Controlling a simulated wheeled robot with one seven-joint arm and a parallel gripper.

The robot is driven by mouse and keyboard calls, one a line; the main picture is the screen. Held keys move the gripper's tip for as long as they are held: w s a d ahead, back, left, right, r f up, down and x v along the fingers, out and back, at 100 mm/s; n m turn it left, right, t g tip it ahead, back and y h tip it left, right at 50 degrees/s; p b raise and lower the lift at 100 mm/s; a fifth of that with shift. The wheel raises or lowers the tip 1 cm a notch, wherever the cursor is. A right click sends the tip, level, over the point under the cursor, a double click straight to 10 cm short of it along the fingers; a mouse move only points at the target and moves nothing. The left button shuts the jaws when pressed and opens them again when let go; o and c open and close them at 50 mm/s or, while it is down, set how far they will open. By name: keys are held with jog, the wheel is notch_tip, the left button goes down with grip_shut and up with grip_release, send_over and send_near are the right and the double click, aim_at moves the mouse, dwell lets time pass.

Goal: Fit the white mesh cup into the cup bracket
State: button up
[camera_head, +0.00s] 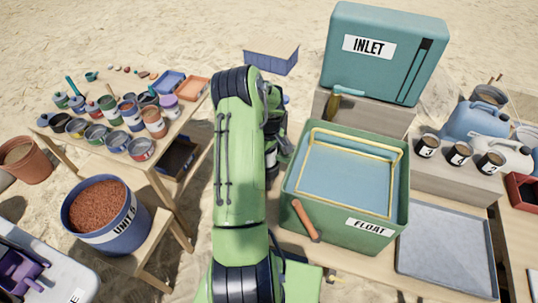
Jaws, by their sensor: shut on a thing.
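I cannot make out the white mesh cup or the cup bracket in the head view. My green arm rises through the middle of the picture and bends over at the top. Dark parts of my wrist show just right of the arm, beside the FLOAT tub (347,233). My gripper's fingers are hidden behind the arm, so what they hold does not show.
A grey tray (445,250) lies empty at right. A table (165,148) of small pots and a blue bucket (105,222) stand left.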

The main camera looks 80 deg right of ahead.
jog(key=shift+f, duration=0.1)
dwell(0.6)
jog(key=shift+f+b, duration=0.35)
jog(key=shift+b, duration=0.2)
jog(key=shift+f+b, duration=0.5)
jog(key=shift+f, duration=0.1)
jog(key=o, duration=1.1)
jog(key=shift+r, duration=0.1)
notch_tip(320, 180, up, 16)
jog(key=shift+f+p, duration=0.15)
jog(key=shift+p, duration=0.85)
